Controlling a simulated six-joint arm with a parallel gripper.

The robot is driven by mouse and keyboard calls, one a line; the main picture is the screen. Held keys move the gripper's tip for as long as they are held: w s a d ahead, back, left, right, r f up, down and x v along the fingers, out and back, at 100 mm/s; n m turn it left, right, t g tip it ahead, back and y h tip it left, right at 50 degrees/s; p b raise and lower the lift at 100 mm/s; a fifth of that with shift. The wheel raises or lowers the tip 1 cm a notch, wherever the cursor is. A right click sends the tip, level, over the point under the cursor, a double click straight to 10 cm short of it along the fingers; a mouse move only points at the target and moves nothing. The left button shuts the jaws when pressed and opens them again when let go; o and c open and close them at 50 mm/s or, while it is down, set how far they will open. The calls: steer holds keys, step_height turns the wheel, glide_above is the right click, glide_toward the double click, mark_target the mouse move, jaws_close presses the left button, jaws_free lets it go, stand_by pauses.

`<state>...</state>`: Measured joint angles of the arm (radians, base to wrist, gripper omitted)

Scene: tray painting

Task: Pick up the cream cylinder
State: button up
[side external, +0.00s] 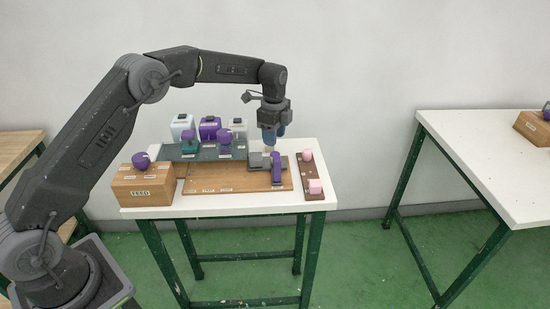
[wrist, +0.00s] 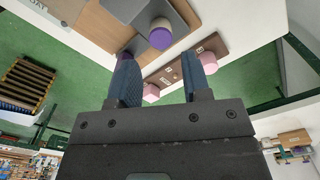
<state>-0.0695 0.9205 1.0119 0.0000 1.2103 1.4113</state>
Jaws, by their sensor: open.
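My gripper (side external: 274,136) is open and points down above the grey block on the work board, with nothing seen between its blue fingers. In the wrist view my gripper (wrist: 160,78) also shows its two fingers spread apart. A small cream piece (side external: 267,151) shows just below the fingertips in the side view, partly hidden by them. In the wrist view a short round piece with a cream side (wrist: 160,22) and a purple end face sits on a grey block (wrist: 184,17). It lies beyond the fingertips, apart from them. I take it to be the cream cylinder.
A purple upright piece (side external: 277,168) stands beside the grey block. A brown strip (side external: 309,176) with pink pieces lies right. A wooden FEED block (side external: 144,190) with a purple piece stands left. Several canisters and a rack (side external: 207,152) line the back. The board's front is clear.

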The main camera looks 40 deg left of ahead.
mark_target(275, 154)
steer(key=shift+d+f, duration=0.15)
steer(key=shift+f, duration=3.45)
steer(key=c, duration=0.7)
steer(key=shift+o, duration=0.2)
steer(key=shift+r, duration=0.15)
